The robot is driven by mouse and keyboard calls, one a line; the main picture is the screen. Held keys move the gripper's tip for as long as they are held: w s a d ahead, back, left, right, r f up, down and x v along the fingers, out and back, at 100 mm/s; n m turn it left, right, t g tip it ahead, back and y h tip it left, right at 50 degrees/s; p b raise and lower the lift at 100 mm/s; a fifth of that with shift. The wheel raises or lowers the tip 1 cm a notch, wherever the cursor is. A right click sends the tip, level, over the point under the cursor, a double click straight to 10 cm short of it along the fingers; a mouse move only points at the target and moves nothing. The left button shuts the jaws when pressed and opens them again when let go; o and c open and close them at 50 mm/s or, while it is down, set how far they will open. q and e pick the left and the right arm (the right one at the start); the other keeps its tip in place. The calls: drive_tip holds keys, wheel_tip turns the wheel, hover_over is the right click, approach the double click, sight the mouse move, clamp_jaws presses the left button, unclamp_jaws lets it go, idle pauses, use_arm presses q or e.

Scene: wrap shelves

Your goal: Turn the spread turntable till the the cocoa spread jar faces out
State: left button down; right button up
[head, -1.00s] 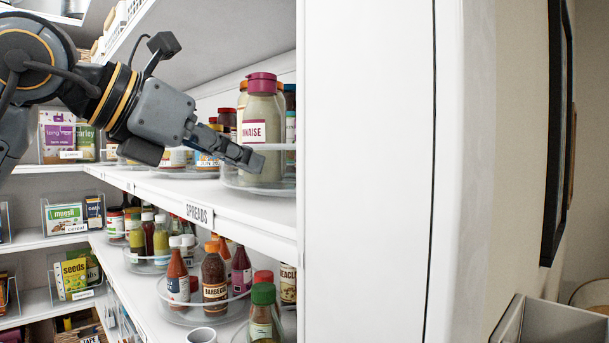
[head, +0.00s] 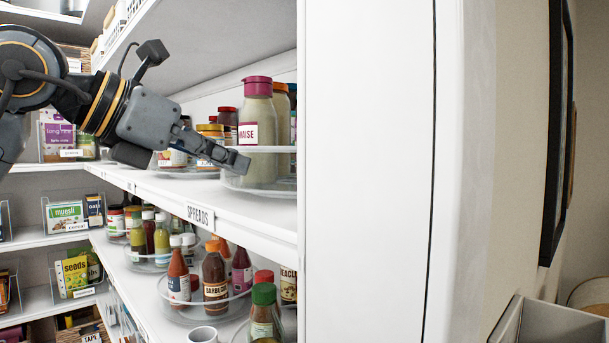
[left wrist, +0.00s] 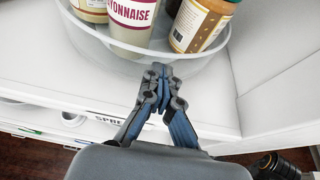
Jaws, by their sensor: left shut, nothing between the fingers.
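The spread turntable (head: 265,188) is a clear, low-rimmed round tray on the shelf marked SPREADS; its rim also shows in the left wrist view (left wrist: 92,46). A mayonnaise bottle (head: 259,150) with a purple cap stands at its front. In the left wrist view, the mayonnaise (left wrist: 130,20) has a pale jar (left wrist: 90,8) on its left and a brown-labelled jar (left wrist: 198,25) on its right. I cannot pick out the cocoa spread jar. My left gripper (head: 243,164) is shut and empty, its fingertips at the rim's front, touching or very near it. My right gripper is out of view.
Another turntable with jars (head: 190,172) stands farther along the same shelf. The shelf below holds turntables with sauce bottles (head: 214,275). A white upright panel (head: 365,170) closes off the right side. The shelf front beside the SPREADS label (head: 200,215) is clear.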

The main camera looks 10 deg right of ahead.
use_arm(q)
drive_tip(key=shift+w+a+p, duration=0.3)
drive_tip(key=shift+w+a, duration=0.45)
drive_tip(key=shift+w, duration=0.1)
drive_tip(key=shift+w+a+p, duration=0.35)
drive_tip(key=shift+w+p, duration=0.1)
drive_tip(key=shift+w, duration=0.05)
drive_tip(key=shift+w+a, duration=0.3)
drive_tip(key=shift+w, duration=0.15)
drive_tip(key=shift+w+a+p, duration=0.2)
drive_tip(key=shift+w+p, duration=0.15)
drive_tip(key=shift+p, duration=0.15)
drive_tip(key=shift+w+a+p, duration=0.3)
drive_tip(key=shift+w, duration=0.35)
